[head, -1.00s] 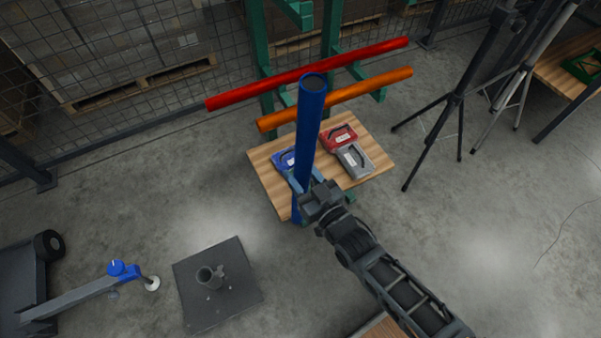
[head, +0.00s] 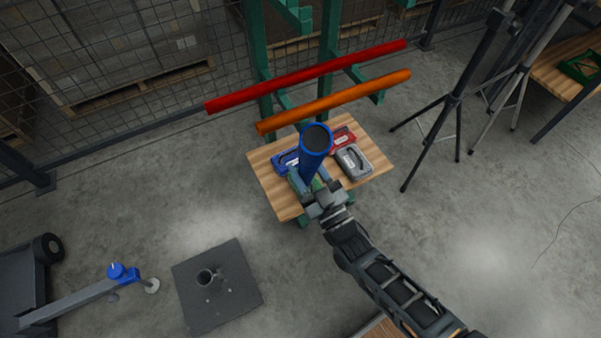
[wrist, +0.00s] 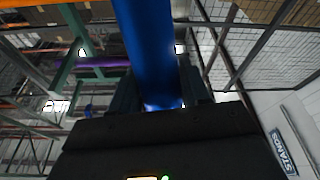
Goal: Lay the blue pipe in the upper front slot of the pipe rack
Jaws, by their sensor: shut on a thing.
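The blue pipe (head: 312,160) stands on end in the head view, its open top end facing the camera and its lower part hidden behind my gripper. My gripper (head: 317,190) is shut on the pipe, over the small wooden table. In the wrist view the blue pipe (wrist: 146,50) runs up and out of the frame from between the fingers (wrist: 155,100). The green pipe rack (head: 330,45) stands behind the table. Its arms carry a red pipe (head: 300,77) and, nearer, an orange pipe (head: 335,100). The higher arms (head: 295,15) are cut off by the frame top.
The wooden table (head: 275,195) holds a blue case (head: 286,161), a red case (head: 345,137) and a grey case (head: 353,162). Tripods (head: 457,100) stand at right. A dark floor plate (head: 215,300) with a short socket lies at left front. Mesh fencing runs behind.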

